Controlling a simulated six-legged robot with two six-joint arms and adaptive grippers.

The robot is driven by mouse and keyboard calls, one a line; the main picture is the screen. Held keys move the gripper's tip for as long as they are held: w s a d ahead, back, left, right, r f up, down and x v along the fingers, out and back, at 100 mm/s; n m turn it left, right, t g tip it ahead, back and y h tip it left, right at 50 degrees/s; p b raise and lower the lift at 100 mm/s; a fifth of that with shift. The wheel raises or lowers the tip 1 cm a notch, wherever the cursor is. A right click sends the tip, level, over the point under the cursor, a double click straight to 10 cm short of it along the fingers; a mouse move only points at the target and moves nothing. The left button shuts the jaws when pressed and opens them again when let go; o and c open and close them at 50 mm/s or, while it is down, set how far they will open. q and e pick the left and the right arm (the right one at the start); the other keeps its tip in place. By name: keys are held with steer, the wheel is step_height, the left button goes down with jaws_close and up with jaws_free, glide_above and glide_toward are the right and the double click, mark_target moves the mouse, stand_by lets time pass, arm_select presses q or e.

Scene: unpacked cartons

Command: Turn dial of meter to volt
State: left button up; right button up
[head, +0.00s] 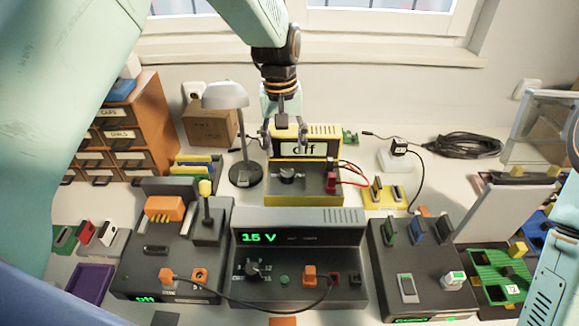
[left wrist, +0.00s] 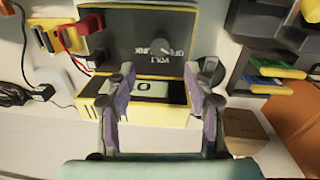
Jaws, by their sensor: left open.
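The meter (head: 322,187) is a yellow-edged dark box at the back middle of the bench. Its upright display (head: 303,150) reads "off". A dark round dial (head: 288,175) sits on its front panel. My left gripper (head: 284,145) is open and empty above the meter, in front of its display and behind the dial. In the left wrist view the meter (left wrist: 120,32) appears upside down, with printed labels around the dial. The open fingers (left wrist: 158,82) straddle part of the display, apart from the dial. My right gripper is out of view.
A power unit (head: 300,215) reading "15 V" stands in front of the meter. A grey lamp (head: 228,97) stands to its left. Red leads (head: 352,170) and a yellow block (head: 385,198) lie to its right. A drawer cabinet (head: 125,135) is at left.

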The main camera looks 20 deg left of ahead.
mark_target(287, 173)
arm_select(q)
steer(key=shift+d+f, duration=0.1)
steer(key=shift+f, duration=0.25)
steer(key=f, duration=0.6)
steer(key=shift+s, duration=0.2)
steer(key=shift+w+d+f, duration=0.1)
steer(key=shift+d+f, duration=0.05)
steer(key=shift+f, duration=0.35)
steer(key=shift+c, duration=0.5)
jaws_close()
